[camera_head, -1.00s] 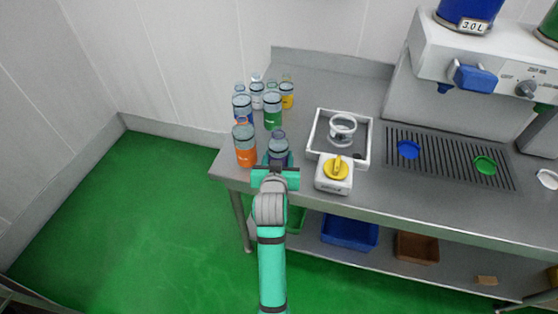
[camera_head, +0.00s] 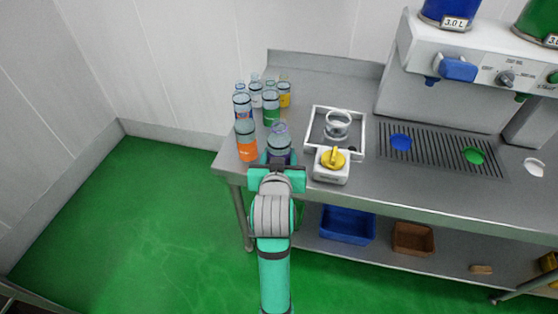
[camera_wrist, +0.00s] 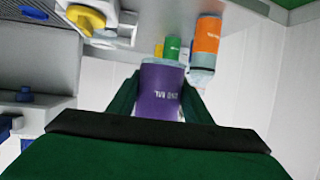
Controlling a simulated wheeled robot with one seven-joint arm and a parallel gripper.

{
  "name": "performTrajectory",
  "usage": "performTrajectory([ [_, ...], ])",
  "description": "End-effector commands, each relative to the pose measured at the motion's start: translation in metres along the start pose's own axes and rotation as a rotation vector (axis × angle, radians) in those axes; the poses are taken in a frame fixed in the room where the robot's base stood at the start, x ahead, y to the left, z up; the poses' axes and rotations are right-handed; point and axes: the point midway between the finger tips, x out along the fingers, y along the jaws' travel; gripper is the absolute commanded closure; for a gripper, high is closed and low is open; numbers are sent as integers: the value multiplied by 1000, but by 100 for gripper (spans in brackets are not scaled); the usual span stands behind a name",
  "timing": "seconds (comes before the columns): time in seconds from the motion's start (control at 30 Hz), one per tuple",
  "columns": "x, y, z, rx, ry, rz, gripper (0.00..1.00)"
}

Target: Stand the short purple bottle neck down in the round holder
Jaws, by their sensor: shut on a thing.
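The short purple bottle (camera_head: 279,145) is in my gripper (camera_head: 278,166) at the table's front left edge. It looks upright, neck up, in the head view. The wrist view, which shows the scene upside down, has the purple bottle (camera_wrist: 161,92) between the two dark green fingers of my gripper (camera_wrist: 160,100). My gripper hides the bottle's lower part in the head view. The round holder (camera_head: 338,124) is a clear, pale ring inside a white-rimmed square tray (camera_head: 309,139), to the right of my gripper and apart from it.
An orange bottle (camera_head: 247,150) stands close to the left of my gripper. A green bottle (camera_head: 271,109) and several others stand behind. A white box with a yellow knob (camera_head: 333,158) sits in front of the tray. A dispenser (camera_head: 480,75) and drip grate (camera_head: 440,153) are at right.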

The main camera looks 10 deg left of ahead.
Motion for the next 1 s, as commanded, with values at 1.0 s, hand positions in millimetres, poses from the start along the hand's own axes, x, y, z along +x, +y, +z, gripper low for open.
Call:
performTrajectory([
  [1.0,-37,0,-90,0,1,0,76],
])
